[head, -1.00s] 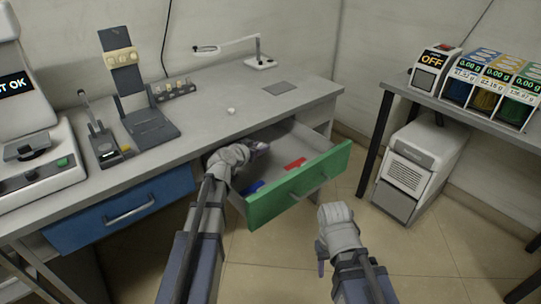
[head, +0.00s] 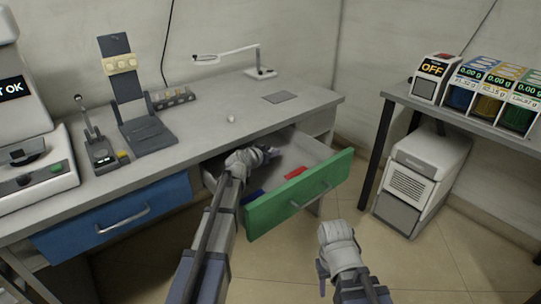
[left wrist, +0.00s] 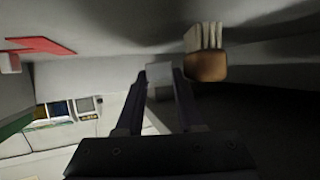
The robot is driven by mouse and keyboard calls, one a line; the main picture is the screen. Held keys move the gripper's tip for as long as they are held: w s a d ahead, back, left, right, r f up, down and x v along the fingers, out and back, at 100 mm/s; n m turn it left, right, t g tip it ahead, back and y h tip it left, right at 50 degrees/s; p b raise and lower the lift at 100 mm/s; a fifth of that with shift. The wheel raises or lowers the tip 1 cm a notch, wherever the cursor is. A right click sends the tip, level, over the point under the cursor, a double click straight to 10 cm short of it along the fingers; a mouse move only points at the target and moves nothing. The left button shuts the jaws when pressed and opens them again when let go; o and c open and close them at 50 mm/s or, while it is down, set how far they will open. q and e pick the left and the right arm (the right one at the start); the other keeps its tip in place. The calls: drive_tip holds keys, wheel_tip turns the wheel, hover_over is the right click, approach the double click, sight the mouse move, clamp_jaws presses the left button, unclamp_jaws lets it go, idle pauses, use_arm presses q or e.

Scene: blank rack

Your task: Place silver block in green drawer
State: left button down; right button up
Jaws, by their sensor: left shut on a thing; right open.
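The green drawer (head: 299,200) is pulled open under the grey desk. My left gripper (head: 272,153) is at the drawer's opening, over its back part. In the left wrist view its two fingers (left wrist: 158,92) are shut on a small pale silver block (left wrist: 159,74). In the head view the block is hidden or too small to make out. My right gripper (head: 321,279) is open, low in front of the drawer, with nothing seen in it.
A red item (head: 300,175) and a blue item (head: 253,196) lie inside the drawer. The left wrist view also shows a brown piece with pale prongs (left wrist: 207,66). A blue drawer (head: 115,217) is at the left. A small white ball (head: 231,118) lies on the desk.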

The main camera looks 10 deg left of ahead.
use_arm(q)
drive_tip(key=shift+s+f, duration=0.1)
drive_tip(key=shift+f, duration=0.2)
use_arm(e)
drive_tip(key=shift+f, duration=0.25)
use_arm(q)
drive_tip(key=shift+f+b, duration=0.35)
drive_tip(key=shift+f, duration=0.1)
use_arm(e)
drive_tip(key=shift+f, duration=0.55)
use_arm(q)
drive_tip(key=shift+s, duration=0.1)
drive_tip(key=c, duration=0.5)
unclamp_jaws()
use_arm(e)
drive_tip(key=shift+s+d, duration=0.1)
